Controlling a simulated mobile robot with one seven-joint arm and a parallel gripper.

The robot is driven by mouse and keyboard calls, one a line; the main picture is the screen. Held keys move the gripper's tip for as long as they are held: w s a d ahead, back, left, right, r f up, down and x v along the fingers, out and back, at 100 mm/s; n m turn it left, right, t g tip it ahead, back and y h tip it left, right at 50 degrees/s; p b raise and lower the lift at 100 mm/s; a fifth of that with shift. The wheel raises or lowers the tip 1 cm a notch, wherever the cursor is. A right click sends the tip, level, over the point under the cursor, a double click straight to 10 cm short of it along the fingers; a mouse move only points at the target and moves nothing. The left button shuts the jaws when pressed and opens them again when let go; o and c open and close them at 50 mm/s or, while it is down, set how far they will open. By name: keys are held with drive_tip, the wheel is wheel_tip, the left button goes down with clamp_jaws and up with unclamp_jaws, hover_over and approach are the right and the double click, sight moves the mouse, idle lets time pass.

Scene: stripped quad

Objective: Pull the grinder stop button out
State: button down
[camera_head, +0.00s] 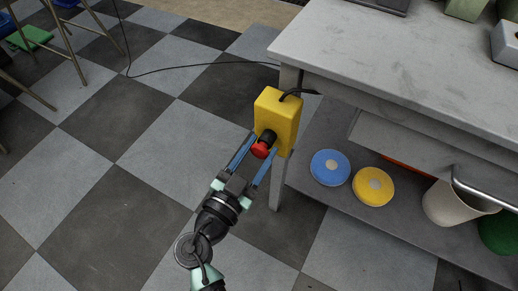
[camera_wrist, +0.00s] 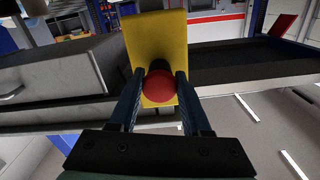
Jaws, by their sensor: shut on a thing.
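The grinder stop button is a red mushroom head (camera_head: 261,149) on a black collar, set on the front of a yellow box (camera_head: 277,110). The box is fixed at the corner leg of a grey bench. My gripper (camera_head: 262,146) reaches up to it from below, with one blue finger on each side of the red head. In the wrist view the red button (camera_wrist: 160,86) sits between the two fingertips (camera_wrist: 160,80), and the yellow box (camera_wrist: 156,40) stands behind it. The fingers are shut on the button's sides. How far the button stands out from the box is hard to tell.
The grey bench top (camera_head: 400,45) overhangs to the right. Its lower shelf holds a blue disc (camera_head: 330,167), a yellow disc (camera_head: 373,187) and a beige bin (camera_head: 452,207). A black cable (camera_head: 200,66) runs from the box across the checkered floor. The floor at left is mostly clear.

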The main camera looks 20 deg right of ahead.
idle(0.4)
drive_tip(key=shift+s+a+f+b, duration=0.25)
drive_tip(key=shift+a+b, duration=0.1)
drive_tip(key=shift+b, duration=0.5)
drive_tip(key=shift+s+a+r, duration=0.1)
drive_tip(key=shift+a+r, duration=0.05)
drive_tip(key=shift+c, duration=1.7)
unclamp_jaws()
drive_tip(key=shift+r, duration=0.1)
drive_tip(key=shift+s, duration=0.1)
drive_tip(key=p+v, duration=0.1)
drive_tip(key=v, duration=1.2)
drive_tip(key=shift+p, duration=0.35)
